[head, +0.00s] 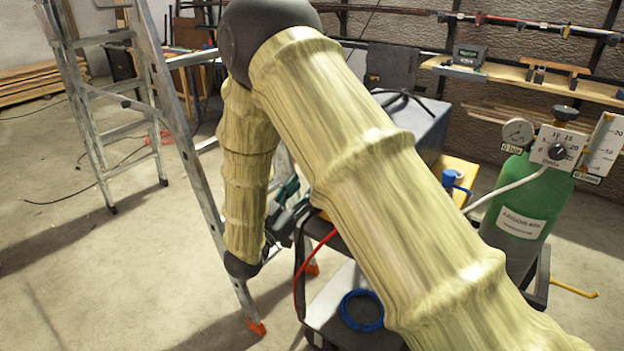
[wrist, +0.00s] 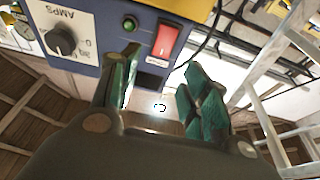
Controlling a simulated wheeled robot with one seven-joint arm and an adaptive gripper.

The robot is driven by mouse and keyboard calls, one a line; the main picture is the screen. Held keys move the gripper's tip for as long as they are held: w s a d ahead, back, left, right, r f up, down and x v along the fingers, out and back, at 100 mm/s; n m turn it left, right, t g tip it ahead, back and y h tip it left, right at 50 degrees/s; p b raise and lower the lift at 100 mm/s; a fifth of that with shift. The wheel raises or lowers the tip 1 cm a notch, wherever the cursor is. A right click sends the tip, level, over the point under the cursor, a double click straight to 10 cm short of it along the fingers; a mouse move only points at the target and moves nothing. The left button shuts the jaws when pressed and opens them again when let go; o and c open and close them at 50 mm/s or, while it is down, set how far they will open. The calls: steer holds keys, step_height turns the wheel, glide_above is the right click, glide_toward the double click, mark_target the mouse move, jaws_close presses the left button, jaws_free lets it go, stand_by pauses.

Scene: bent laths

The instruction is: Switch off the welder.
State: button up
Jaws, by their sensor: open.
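The welder's blue front panel (wrist: 90,30) fills the top of the wrist view. A red rocker switch (wrist: 167,40) sits on it in a dark frame. A green round lamp or button (wrist: 129,24) is left of the switch, and a black AMPS knob (wrist: 61,40) is farther left. My gripper (wrist: 162,70) is open and empty in front of the panel. Its left fingertip shows just below and left of the switch; I cannot tell whether it touches. The right finger is lower right of the switch. In the head view my gripper (head: 287,205) is partly hidden behind my arm.
A green gas cylinder (head: 520,205) with a gauge and dial stands right of my arm. A metal stepladder (head: 165,110) stands left. A blue coil (head: 361,310) lies on a low cart shelf. A red cable (head: 312,262) hangs nearby. Floor at left is mostly clear.

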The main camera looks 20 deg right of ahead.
steer(key=shift+v, duration=2.8)
steer(key=shift+f, duration=0.1)
steer(key=s+d+f+n+g+y+p, duration=0.1)
steer(key=s+d+f+n+y+p, duration=0.2)
steer(key=f, duration=0.4)
steer(key=s+d+f+n+g+y+p, duration=0.1)
steer(key=s+d+f+n+y, duration=0.1)
steer(key=f+y, duration=0.45)
steer(key=s+d+f+n+g+y+p, duration=0.1)
steer(key=s+d+f+n+y+p, duration=0.15)
steer(key=f, duration=0.65)
steer(key=s+f+g+y+p, duration=0.1)
steer(key=s+f+g, duration=0.2)
steer(key=s, duration=0.8)
steer(key=s+d+f+n+g+y+p, duration=0.1)
steer(key=s+f+g+y, duration=0.1)
steer(key=s, duration=0.9)
steer(key=s+f+n+g+y+p, duration=0.1)
steer(key=s+g, duration=0.4)
steer(key=s, duration=0.6)
step_height(320, 180, down, 3)
steer(key=shift+s+d+r+y, duration=0.15)
steer(key=shift+s+d+y, duration=0.1)
steer(key=shift+d+y, duration=0.2)
